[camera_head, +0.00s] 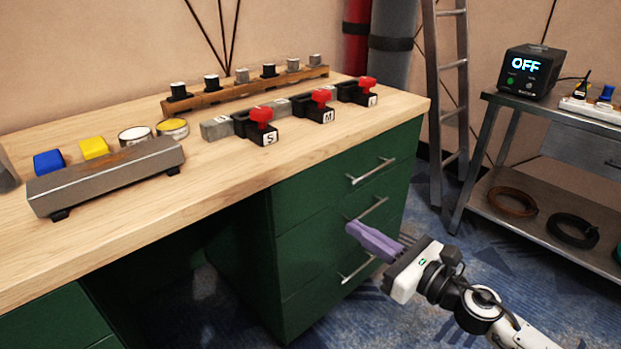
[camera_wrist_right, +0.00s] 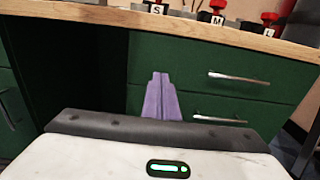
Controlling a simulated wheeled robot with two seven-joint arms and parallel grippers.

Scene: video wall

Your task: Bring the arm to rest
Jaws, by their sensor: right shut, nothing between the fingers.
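My right gripper (camera_head: 352,230) comes in from the lower right in the head view. Its purple fingers are together with nothing between them. It is in front of the green drawer cabinet (camera_head: 295,215), below the table top's edge, near the middle drawer's handle (camera_head: 372,208). I cannot tell whether it touches the cabinet. In the right wrist view the gripper (camera_wrist_right: 160,76) points at the green drawer fronts. My left gripper is not in view.
A metal cart (camera_head: 560,215) and a ladder (camera_head: 433,90) stand right.

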